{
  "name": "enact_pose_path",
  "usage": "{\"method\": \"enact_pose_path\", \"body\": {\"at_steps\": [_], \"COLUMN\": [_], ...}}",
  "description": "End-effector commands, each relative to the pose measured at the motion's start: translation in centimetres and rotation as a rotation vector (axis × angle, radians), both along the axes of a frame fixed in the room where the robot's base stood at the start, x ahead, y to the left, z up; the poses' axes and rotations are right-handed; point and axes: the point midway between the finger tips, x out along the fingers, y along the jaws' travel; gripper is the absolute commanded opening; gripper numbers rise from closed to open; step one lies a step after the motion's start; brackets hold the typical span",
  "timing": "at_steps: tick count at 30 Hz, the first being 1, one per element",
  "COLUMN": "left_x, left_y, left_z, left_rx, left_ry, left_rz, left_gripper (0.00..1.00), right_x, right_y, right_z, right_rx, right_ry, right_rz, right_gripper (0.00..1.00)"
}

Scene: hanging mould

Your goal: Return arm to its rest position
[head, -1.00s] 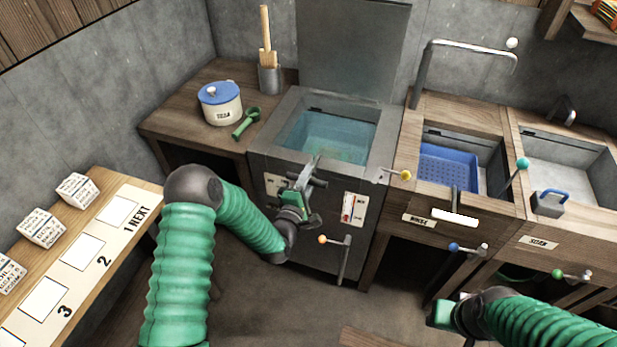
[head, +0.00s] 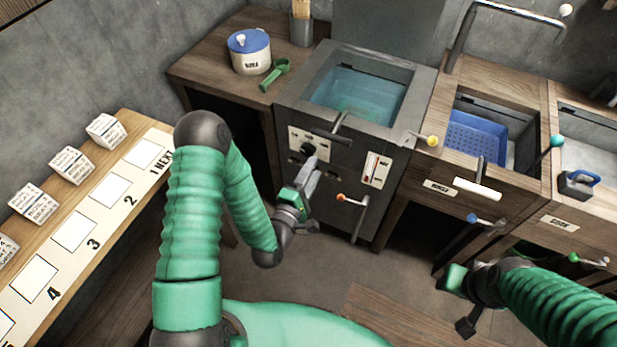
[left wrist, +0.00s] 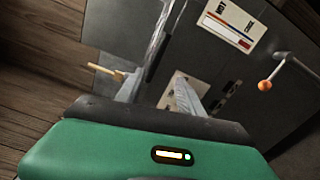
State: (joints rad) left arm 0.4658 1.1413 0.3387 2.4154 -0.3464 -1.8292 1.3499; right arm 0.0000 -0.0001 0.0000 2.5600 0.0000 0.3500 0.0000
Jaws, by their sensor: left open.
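My left arm (head: 195,215) is green and ribbed and comes up from the bottom left of the head view. Its gripper (head: 309,172) is open and appears empty, in front of the dark front panel of the water tank. In the left wrist view its two grey fingers (left wrist: 168,62) stand apart, with the panel behind them. Whether the fingers touch the panel cannot be told. My right arm (head: 560,305) comes in from the lower right. Its hand (head: 468,295) hangs low over the floor, and its fingers are too unclear to read.
The water tank (head: 425,85) has an orange-knobbed lever (head: 341,197). A sink with a blue basket (head: 475,137) is to its right. A numbered shelf (head: 60,262) holds white blocks (head: 71,166).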

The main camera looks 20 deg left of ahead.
Motion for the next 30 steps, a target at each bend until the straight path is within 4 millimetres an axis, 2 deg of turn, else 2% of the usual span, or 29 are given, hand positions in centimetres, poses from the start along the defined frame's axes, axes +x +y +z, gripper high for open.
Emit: {"method": "enact_pose_path", "body": {"at_steps": [3, 6, 21, 23, 25, 28, 30], "left_x": [-1.8, -2.5, -2.2, -1.7, -1.1, -0.9, -1.7], "left_y": [0.1, 0.1, -0.2, -0.7, -1.6, -2.1, -1.7], "left_z": [-0.2, -0.1, 0.2, 0.6, 0.9, 1.5, 2.2], "left_rx": [0.0, 0.0, 0.037, 0.121, 0.292, 0.62, 0.843], "left_ry": [0.002, 0.002, 0.017, 0.058, 0.145, 0.312, 0.434], "left_rz": [0.001, 0.002, -0.016, -0.056, -0.129, -0.266, -0.369], "left_gripper": [0.45, 0.45, 0.45, 0.45, 0.45, 0.45, 0.45], "right_x": [0.0, 0.0, 0.0, 0.0, 0.0, 0.0, 0.0], "right_y": [0.0, 0.0, 0.0, 0.0, 0.0, 0.0, 0.0], "right_z": [-0.1, -0.1, 0.3, 1.0, 2.1, 4.1, 5.4], "right_rx": [0.0, 0.0, 0.0, 0.0, 0.0, 0.0, 0.0], "right_ry": [0.0, 0.0, 0.0, 0.0, 0.0, 0.0, 0.0], "right_rz": [0.0, 0.0, 0.0, 0.0, 0.0, 0.0, 0.0], "right_gripper": [0.36, 0.36, 0.36, 0.36, 0.36, 0.36, 0.36]}}
